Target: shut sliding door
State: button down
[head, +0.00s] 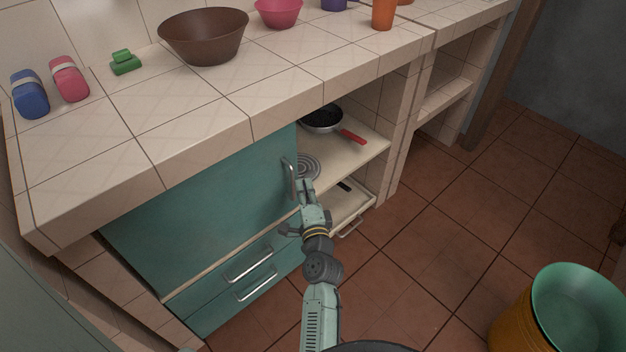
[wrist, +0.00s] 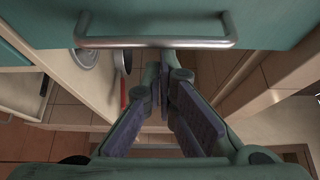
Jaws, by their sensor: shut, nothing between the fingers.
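The teal sliding door (head: 205,205) covers the left part of the cabinet under the counter, and the right part stands open. Its metal bar handle (head: 288,180) is upright near the door's right edge. The handle (wrist: 155,42) also crosses the top of the wrist view, with the teal door (wrist: 170,14) behind it. My gripper (head: 304,190) is just right of the handle, in front of the open part. In the wrist view my gripper (wrist: 166,68) has its fingers together and empty, tips close to the bar. I cannot tell whether they touch it.
A pan (head: 322,120) with a red handle sits on the open upper shelf. Two teal drawers (head: 245,278) are below the door. An open drawer or tray (head: 349,205) shows below the shelf. Green and orange buckets (head: 575,310) stand on the floor at right.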

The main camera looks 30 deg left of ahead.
jog(key=shift+s+a, duration=0.2)
jog(key=shift+s, duration=0.35)
